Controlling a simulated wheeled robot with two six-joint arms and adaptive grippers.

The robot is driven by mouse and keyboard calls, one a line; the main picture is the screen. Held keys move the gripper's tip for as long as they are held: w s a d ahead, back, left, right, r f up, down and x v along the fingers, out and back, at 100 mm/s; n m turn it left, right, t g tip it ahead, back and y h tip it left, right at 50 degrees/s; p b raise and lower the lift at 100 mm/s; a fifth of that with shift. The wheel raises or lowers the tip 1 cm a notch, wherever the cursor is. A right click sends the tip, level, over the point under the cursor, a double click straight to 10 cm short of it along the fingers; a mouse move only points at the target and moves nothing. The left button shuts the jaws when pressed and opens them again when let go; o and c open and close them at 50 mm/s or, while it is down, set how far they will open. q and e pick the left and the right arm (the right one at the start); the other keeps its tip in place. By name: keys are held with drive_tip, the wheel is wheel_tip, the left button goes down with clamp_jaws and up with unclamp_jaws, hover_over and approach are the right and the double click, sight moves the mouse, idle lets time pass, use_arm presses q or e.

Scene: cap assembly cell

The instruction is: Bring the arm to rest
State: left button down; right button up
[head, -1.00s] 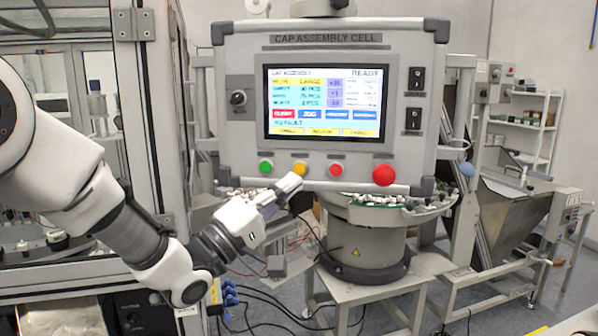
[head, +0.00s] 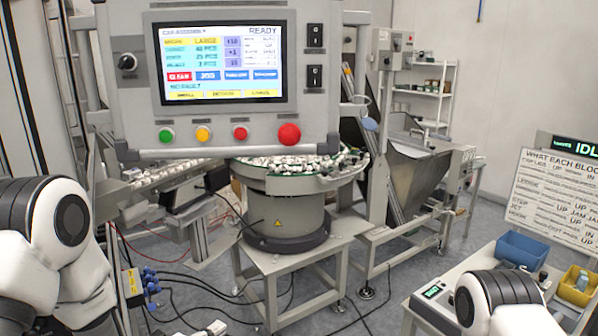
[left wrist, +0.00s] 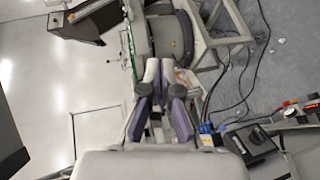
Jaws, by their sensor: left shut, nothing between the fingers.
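My left arm (head: 58,250) is drawn in at the left edge of the head view, well below and away from the control panel (head: 222,137). The tip of my left gripper (head: 213,329) shows at the bottom edge of that view; most of it is cut off. In the left wrist view the gripper (left wrist: 164,72) has its fingers together with nothing held. My right arm (head: 500,300) shows in part at the lower right of the head view; its gripper is out of sight.
The panel screen (head: 222,62) reads READY and NO FAULT. A bowl feeder (head: 283,207) stands on a low frame. A steel hopper (head: 408,160) is behind it. A table at right holds a blue bin (head: 521,250) and a yellow bin (head: 576,288). Cables (head: 180,292) lie on the floor.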

use_arm(q)
drive_tip(key=s+a+f+m+g+y+b, duration=0.15)
drive_tip(key=s+f+g, duration=0.25)
drive_tip(key=s+f, duration=0.7)
drive_tip(key=s+a+f+m+g+y, duration=0.2)
drive_tip(key=s+f+g+y, duration=0.15)
drive_tip(key=s+f, duration=0.8)
drive_tip(key=s+a+f+m+g, duration=0.2)
drive_tip(key=s+m+g, duration=0.1)
drive_tip(key=s+m, duration=0.1)
drive_tip(key=s+a+f+m+g+y, duration=0.1)
drive_tip(key=s+f+m+g, duration=0.2)
drive_tip(key=s, duration=0.2)
drive_tip(key=shift+s+a+m, duration=0.3)
drive_tip(key=shift+a+m, duration=0.05)
drive_tip(key=shift+a, duration=0.05)
